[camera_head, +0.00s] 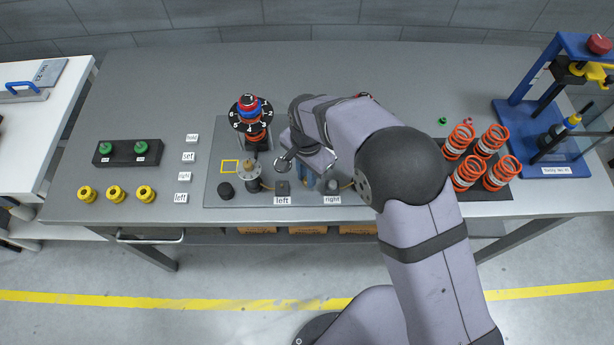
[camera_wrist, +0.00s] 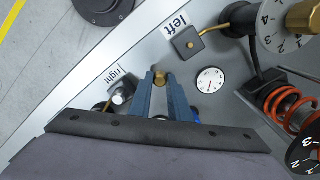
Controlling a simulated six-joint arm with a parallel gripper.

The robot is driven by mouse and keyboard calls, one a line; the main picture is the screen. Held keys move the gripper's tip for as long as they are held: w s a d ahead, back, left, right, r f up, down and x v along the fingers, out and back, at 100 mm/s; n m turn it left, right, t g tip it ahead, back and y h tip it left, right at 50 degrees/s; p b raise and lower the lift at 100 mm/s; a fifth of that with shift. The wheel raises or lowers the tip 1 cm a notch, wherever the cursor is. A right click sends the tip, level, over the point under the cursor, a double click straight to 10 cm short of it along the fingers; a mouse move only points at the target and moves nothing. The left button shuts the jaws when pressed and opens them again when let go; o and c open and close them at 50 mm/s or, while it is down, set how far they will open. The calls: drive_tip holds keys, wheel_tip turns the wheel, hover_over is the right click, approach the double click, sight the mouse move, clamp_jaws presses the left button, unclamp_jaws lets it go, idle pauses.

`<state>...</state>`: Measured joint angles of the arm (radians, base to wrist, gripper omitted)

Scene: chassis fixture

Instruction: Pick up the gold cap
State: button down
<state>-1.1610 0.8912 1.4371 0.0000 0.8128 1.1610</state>
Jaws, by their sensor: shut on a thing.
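A small gold cap (camera_wrist: 160,79) sits between the blue fingertips of my gripper (camera_wrist: 160,77) in the wrist view. My gripper is shut on it, and only its top shows. Whether the cap is clear of the panel below cannot be told. In the head view my gripper (camera_head: 308,181) is low over the grey fixture plate (camera_head: 232,204), between the "left" and "right" labels. My wrist hides the cap there.
Left of my gripper stand a small black block (camera_wrist: 187,42) and a dial post with a larger brass top (camera_wrist: 303,17). A white gauge (camera_wrist: 210,80) lies close beside the fingers. Orange springs (camera_head: 468,172) stand at the right. The table's back is clear.

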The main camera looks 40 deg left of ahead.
wheel_tip(320, 180, up, 10)
drive_tip(key=f+b, duration=0.1)
drive_tip(key=b, duration=0.3)
drive_tip(key=p, duration=0.2)
hover_over(282, 187)
drive_tip(key=shift+f, duration=2.25)
drive_tip(key=shift+p, duration=0.45)
drive_tip(key=shift+f, duration=0.1)
drive_tip(key=shift+f+b, duration=0.5)
drive_tip(key=shift+f, duration=0.35)
drive_tip(key=shift+f+p, duration=0.35)
idle(1.7)
